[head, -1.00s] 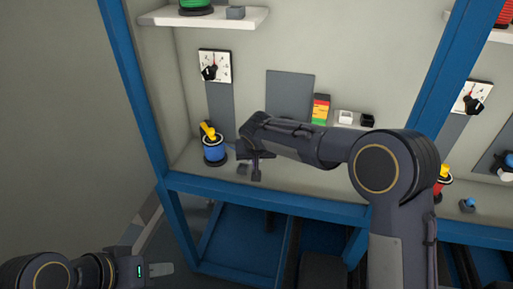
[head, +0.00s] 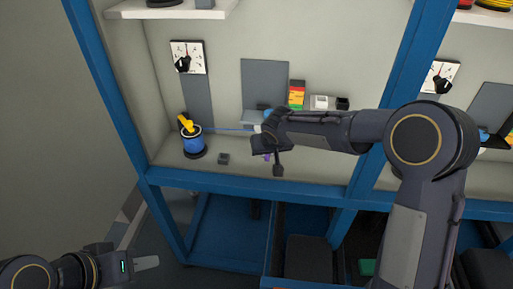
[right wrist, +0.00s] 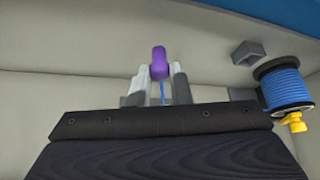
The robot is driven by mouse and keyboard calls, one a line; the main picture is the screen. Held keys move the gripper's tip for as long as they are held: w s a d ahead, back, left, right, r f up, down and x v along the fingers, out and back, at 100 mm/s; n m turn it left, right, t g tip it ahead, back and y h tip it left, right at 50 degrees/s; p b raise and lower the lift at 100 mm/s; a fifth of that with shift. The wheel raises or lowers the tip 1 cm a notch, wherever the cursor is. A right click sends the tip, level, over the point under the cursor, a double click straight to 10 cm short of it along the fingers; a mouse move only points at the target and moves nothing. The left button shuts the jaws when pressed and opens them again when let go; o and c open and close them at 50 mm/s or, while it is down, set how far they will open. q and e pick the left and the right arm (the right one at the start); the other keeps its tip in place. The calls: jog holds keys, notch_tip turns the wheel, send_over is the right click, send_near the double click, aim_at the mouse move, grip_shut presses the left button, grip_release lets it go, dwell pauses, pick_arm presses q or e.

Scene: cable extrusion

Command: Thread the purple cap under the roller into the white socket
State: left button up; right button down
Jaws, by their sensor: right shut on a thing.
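The purple cap (right wrist: 159,62) is between the fingertips of my right gripper (right wrist: 160,75) in the right wrist view, with blue cable running from it. In the head view a bit of the purple cap (head: 267,156) shows below my right gripper (head: 268,158). The blue cable (head: 230,130) stretches from the blue spool (head: 193,143) to this gripper. A white box-like piece (head: 319,102), likely the white socket, stands on the ledge to the right. I cannot pick out the roller; a blue part (head: 262,107) is half hidden behind my right wrist. My left gripper (head: 146,262) is low left, side-on.
A small grey bracket (head: 223,159) sits right of the spool; it also shows in the right wrist view (right wrist: 247,52). A black box (head: 342,103) and a coloured block (head: 296,95) flank the white piece. A blue frame beam (head: 250,187) edges the shelf.

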jog(key=shift+s+d+p, duration=0.25)
jog(key=shift+d+p, duration=0.2)
jog(key=shift+d, duration=0.85)
jog(key=shift+s+d+p, duration=0.25)
jog(key=shift+d+p, duration=0.15)
jog(key=shift+d, duration=0.85)
jog(key=s+d+r+m+h+p, duration=0.15)
jog(key=d+r+m+p, duration=0.35)
jog(key=r, duration=0.6)
jog(key=d+r+m+h+p, duration=0.1)
jog(key=d+r+h+p, duration=0.15)
jog(key=r+p, duration=0.6)
jog(key=shift+y, duration=0.4)
jog(key=w+p, duration=0.1)
jog(key=w, duration=0.1)
jog(key=w+d+r+p, duration=0.1)
jog(key=w, duration=0.1)
jog(key=w+d+r+p, duration=0.1)
jog(key=w, duration=0.1)
jog(key=shift+w+d+r, duration=0.15)
jog(key=shift+w+r, duration=0.05)
jog(key=shift+w, duration=0.2)
jog(key=f+b, duration=0.2)
jog(key=shift+w+f, duration=0.3)
jog(key=shift+f, duration=0.05)
jog(key=shift+f+b, duration=0.55)
jog(key=shift+b, duration=0.3)
